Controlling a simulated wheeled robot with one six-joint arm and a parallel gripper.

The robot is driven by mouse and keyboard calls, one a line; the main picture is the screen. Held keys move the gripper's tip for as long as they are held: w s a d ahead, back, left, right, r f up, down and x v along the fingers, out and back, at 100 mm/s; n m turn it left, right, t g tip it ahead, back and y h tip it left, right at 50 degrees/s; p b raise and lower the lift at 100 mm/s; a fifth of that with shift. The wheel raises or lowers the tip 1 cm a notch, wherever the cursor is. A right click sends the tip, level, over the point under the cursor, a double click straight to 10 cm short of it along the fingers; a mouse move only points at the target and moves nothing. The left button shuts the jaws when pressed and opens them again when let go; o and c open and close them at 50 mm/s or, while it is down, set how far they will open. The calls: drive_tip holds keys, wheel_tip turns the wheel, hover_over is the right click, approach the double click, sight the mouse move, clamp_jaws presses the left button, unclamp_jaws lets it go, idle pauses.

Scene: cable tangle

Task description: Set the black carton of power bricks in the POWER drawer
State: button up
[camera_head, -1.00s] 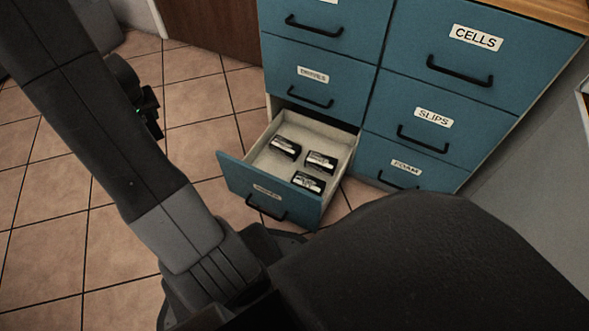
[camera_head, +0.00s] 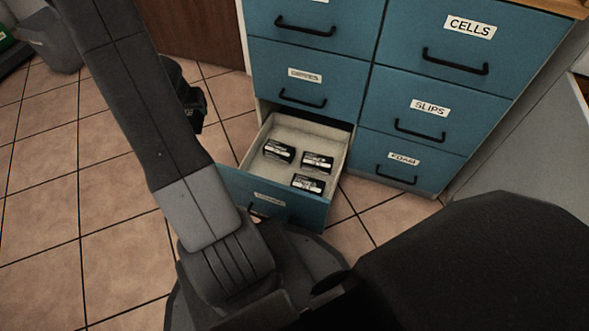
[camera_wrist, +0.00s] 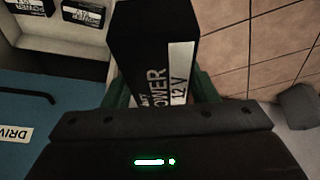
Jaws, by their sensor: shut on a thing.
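In the head view the arm hides most of the gripper, and I cannot make out the carton there. The open drawer (camera_head: 335,150) is the bottom one of the left column, pale inside with a blue front; its label is too blurred to read. In the wrist view the held carton is beside the drawer's cartons, over the floor side.
Three black cartons (camera_head: 312,162) lie in the open drawer, with bare floor around them. Closed blue drawers marked CELLS, SLIPS (camera_head: 420,118) and FOAM stand to the right. A grey bin (camera_head: 50,42) is at the far left. Tiled floor (camera_head: 110,200) is clear on the left.

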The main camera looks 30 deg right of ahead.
drive_tip(key=s+d+f+m+g+h+b, duration=0.1)
drive_tip(key=s+d+f+m+g, duration=0.3)
drive_tip(key=d+f+m, duration=0.65)
drive_tip(key=s+d+f+m+g, duration=0.35)
drive_tip(key=d+f+m, duration=0.45)
drive_tip(key=f+m, duration=0.5)
drive_tip(key=shift+n, duration=0.55)
wheel_tip(320, 180, down, 11)
drive_tip(key=b, duration=0.4)
drive_tip(key=shift+s+a+f, duration=0.1)
drive_tip(key=shift+s+f, duration=0.05)
drive_tip(key=shift+f, duration=0.1)
drive_tip(key=o, duration=1.2)
drive_tip(key=p+v, duration=0.4)
drive_tip(key=v, duration=0.8)
drive_tip(key=shift+s, duration=0.1)
